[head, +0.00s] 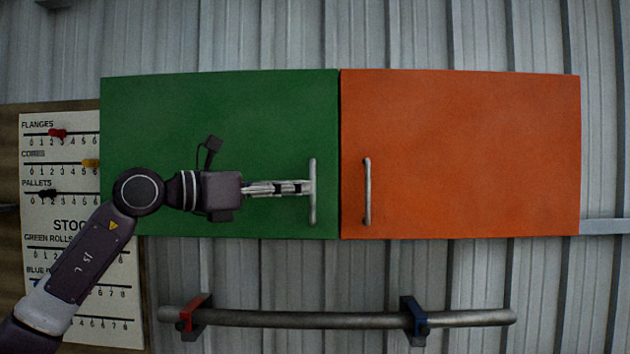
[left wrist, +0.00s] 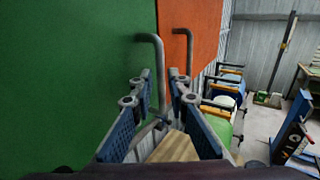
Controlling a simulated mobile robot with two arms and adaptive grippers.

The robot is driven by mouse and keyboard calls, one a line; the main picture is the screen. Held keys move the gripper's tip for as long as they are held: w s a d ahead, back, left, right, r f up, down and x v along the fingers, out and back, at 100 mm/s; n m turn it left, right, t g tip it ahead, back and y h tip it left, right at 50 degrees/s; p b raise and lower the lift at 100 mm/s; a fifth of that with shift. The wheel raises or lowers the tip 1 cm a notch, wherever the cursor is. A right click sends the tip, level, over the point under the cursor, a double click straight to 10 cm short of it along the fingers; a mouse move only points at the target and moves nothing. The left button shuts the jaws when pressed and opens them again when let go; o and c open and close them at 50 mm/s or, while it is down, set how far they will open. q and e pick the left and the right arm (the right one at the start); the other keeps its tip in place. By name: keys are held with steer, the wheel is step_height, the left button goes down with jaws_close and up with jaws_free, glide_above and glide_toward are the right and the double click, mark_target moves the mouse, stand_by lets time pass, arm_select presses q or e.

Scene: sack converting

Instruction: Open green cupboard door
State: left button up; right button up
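The green cupboard door (head: 220,115) is shut, beside the orange door (head: 470,150). Its grey upright bar handle (head: 313,211) is near its right edge. My left gripper (head: 304,188) reaches in from the left across the green door, with its fingertips at the middle of this handle. In the left wrist view the green door (left wrist: 75,70) fills the left side and its handle (left wrist: 158,60) runs down between the two fingers of my left gripper (left wrist: 161,92). The fingers stand apart, with a narrow gap visible beside the bar. My right gripper is in neither view.
The orange door has its own handle (head: 367,192) just right of the seam. A grey rail (head: 310,319) with red and blue brackets runs below the cupboard. A stock board (head: 100,270) hangs at left. The left wrist view shows bins (left wrist: 222,110) along the wall.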

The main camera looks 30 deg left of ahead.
arm_select(q)
steer(key=shift+p+x, duration=0.6)
steer(key=shift+x, duration=1.35)
jaws_close()
